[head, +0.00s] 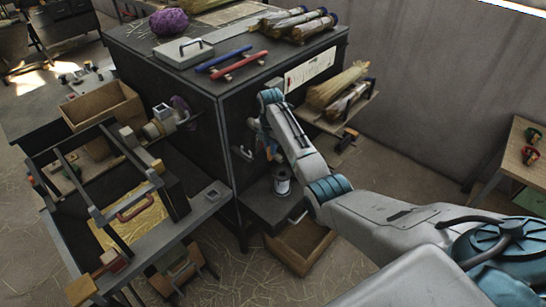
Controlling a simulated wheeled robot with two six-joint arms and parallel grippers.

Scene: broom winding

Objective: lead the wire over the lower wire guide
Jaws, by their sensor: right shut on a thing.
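My right arm reaches in from the lower right to the side of the black cabinet (225,150). My right gripper (270,152) is small and partly hidden by its own wrist, close to the cabinet side and above the wire spool. It is shut on the wire, but the wire itself is too thin to make out. The wire spool (282,182) stands upright on a low dark shelf below the gripper. A small fitting on the cabinet side (243,153), left of the gripper, may be a wire guide; I cannot tell. My left gripper is not in view.
An open wooden drawer (300,246) sits below the spool. A machine with a dark frame (118,178) stands at left. Straw bundles (338,90) lie on a side shelf right of the arm. A red-handled tool and a blue one (224,60) lie on the cabinet top.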

